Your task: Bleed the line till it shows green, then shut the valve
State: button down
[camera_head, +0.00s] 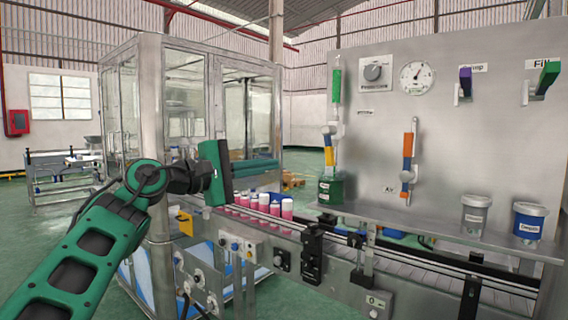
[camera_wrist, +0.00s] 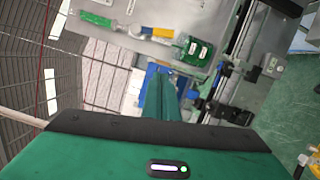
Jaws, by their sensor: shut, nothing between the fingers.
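In the wrist view the green handle (camera_wrist: 96,19), yellow-and-blue fitting (camera_wrist: 155,33) and green box (camera_wrist: 195,50) show near the top. A second upright orange-and-blue valve (camera_head: 408,160) stands to the right, apart. A round gauge (camera_head: 417,78) is too small to read. My gripper (camera_head: 278,168) is shut and empty, left of the green box and apart from it; its fingers (camera_wrist: 162,82) show in the wrist view.
A grey cup (camera_head: 475,214) and blue cup (camera_head: 529,221) stand on the shelf. Pink cans (camera_head: 287,210) line the conveyor below my gripper. A glass cabinet (camera_head: 185,90) stands behind.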

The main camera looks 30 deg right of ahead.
jog(key=s+d+r, duration=0.1)
jog(key=s+d, duration=0.1)
jog(key=d, duration=0.9)
jog(key=shift+s, duration=0.4)
